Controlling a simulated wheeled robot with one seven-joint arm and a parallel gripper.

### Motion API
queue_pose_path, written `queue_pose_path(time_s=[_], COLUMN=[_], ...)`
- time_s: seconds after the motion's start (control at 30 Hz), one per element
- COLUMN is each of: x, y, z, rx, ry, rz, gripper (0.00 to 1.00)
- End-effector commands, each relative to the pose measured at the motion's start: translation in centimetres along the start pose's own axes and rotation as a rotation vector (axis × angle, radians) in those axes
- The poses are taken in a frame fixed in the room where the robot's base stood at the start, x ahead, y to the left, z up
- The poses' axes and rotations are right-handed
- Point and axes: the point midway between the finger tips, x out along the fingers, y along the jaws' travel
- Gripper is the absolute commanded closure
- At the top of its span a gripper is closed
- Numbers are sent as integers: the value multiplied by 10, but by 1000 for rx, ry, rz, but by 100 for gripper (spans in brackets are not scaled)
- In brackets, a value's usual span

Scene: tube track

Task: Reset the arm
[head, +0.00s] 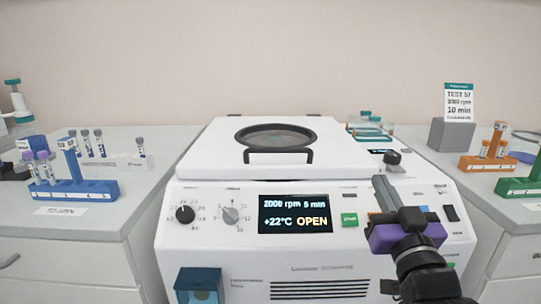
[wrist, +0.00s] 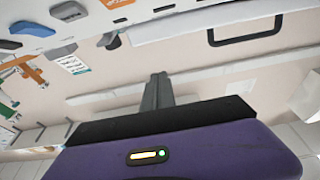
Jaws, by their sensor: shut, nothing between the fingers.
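My gripper (head: 381,184) is at the front right of the white centrifuge (head: 225,275) in the head view, with its purple and black body before the control panel. Its fingers point up and away from me. They are shut and empty, and they also show shut in the wrist view (wrist: 158,78). The centrifuge lid (head: 205,140) looks down, with a round window and a dark handle (head: 278,157). The panel display (head: 295,213) reads 2000 rpm, 5 min, +22°C and OPEN.
A blue rack (head: 95,190) with tubes stands on the left counter. Orange (head: 480,163) and green (head: 520,187) racks stand on the right counter, near a sign (head: 459,103) on a grey block. The space above the lid is clear.

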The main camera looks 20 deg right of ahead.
Motion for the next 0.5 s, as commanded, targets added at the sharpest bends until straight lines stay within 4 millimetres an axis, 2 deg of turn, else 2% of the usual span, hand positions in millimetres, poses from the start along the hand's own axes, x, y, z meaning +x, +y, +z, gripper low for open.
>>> queue_pose_path(time_s=[0.17,0.3,0.37,0.5], x=[0,-4,-13,-39], y=[0,-3,-6,-17], z=[-5,-28,-26,-9], rx=[-2,-3,-6,-8], ry=[22,112,135,145], rz=[-1,-10,-21,-53], gripper=[100,100,100,100])
